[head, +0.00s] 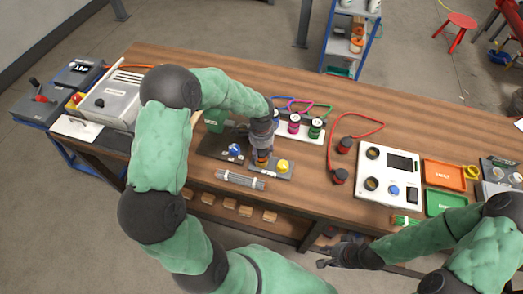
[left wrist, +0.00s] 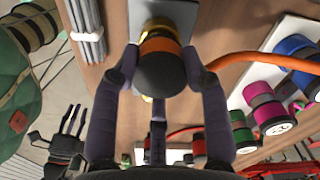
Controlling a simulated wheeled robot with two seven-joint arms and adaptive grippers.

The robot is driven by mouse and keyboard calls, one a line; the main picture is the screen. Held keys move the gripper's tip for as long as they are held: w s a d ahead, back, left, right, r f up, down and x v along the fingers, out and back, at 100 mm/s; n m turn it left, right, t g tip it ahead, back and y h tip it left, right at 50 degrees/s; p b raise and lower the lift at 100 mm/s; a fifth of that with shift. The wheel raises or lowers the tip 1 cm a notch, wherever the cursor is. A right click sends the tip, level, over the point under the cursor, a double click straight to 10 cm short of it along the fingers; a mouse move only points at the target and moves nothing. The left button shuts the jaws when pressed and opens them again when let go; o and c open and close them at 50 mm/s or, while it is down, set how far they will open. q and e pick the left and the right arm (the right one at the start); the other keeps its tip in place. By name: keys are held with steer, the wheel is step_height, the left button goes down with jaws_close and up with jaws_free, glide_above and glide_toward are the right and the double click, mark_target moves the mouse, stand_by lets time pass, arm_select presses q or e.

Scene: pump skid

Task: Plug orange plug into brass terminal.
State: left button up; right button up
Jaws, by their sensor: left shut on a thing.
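The orange plug (head: 262,158) is in my left gripper (head: 262,152) over a small grey plate (head: 256,172). In the left wrist view the plug, with its orange band and black body (left wrist: 160,74), sits between the fingers of my left gripper (left wrist: 155,85), its orange end towards the plate (left wrist: 178,14). A little brass colour (left wrist: 158,25) shows just beyond the orange band, likely the brass terminal; the plug mostly hides it, and I cannot tell how far the two are joined. My right gripper (head: 325,256) is empty and open beyond the table's front edge.
A yellow-topped part (head: 283,167) stands close right of the plug, and a blue one (head: 235,150) to its left. Purple and green plugs (head: 294,124) stand on a white rack behind. A grey bundle (head: 240,180) lies in front. A white meter box (head: 387,174) is at the right.

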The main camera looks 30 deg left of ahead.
arm_select(q)
steer(key=shift+f+b, duration=0.65)
steer(key=shift+f, duration=0.25)
stand_by(0.3)
steer(key=o, duration=1.4)
steer(key=shift+c, duration=0.2)
steer(key=shift+r, duration=0.1)
step_height(320, 180, up, 12)
steer(key=shift+f, duration=0.1)
